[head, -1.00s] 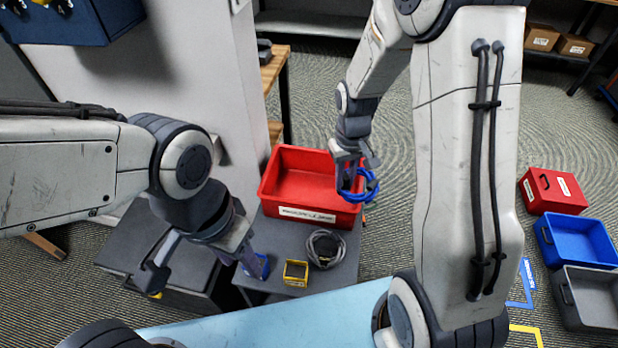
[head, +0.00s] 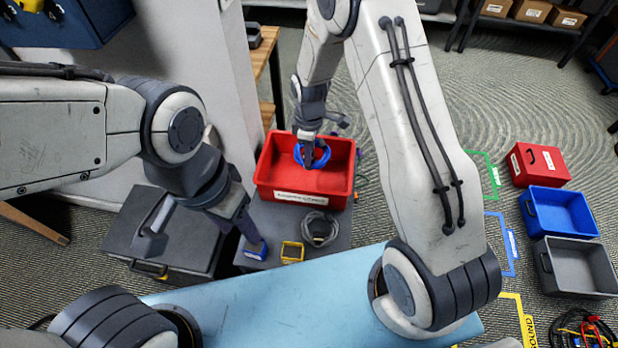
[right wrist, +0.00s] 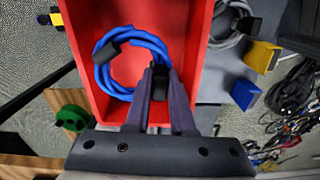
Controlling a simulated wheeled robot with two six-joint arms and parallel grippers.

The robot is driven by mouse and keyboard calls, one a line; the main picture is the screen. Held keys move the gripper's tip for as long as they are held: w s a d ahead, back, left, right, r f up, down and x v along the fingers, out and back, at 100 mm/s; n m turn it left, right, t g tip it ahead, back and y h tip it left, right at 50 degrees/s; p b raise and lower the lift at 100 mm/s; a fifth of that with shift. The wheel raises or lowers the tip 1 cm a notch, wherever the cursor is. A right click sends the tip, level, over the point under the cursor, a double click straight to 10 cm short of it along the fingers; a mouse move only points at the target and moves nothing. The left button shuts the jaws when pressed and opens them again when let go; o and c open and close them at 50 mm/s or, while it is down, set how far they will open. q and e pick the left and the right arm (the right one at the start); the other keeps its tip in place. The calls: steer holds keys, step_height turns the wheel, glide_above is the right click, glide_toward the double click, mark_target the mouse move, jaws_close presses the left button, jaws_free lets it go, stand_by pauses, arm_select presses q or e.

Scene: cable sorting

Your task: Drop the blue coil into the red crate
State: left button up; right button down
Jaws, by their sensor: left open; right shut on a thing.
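The blue coil (head: 322,158) is a looped blue cable with black ties. My right gripper (head: 309,158) is shut on it and holds it over the inside of the red crate (head: 305,182). In the right wrist view the blue coil (right wrist: 108,88) hangs between the fingertips of the right gripper (right wrist: 160,72), framed by the walls of the red crate (right wrist: 85,20). I cannot tell how far it is above the crate floor. My left gripper (head: 205,235) is open, left of the crate, near a small blue item (head: 256,250).
A dark grey box (head: 165,235) stands left. Red, blue and grey bins (head: 562,212) stand on the floor at right.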

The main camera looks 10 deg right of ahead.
step_height(320, 180, down, 2)
steer(key=shift+f+b, duration=0.25)
steer(key=shift+b, duration=0.4)
arm_select(q)
step_height(320, 180, down, 2)
steer(key=shift+f, duration=0.1)
arm_select(e)
steer(key=c, duration=0.7)
jaws_free()
steer(key=shift+r, duration=0.1)
arm_select(q)
steer(key=shift+r, duration=0.25)
arm_select(e)
step_height(320, 180, up, 10)
steer(key=shift+r, duration=0.2)
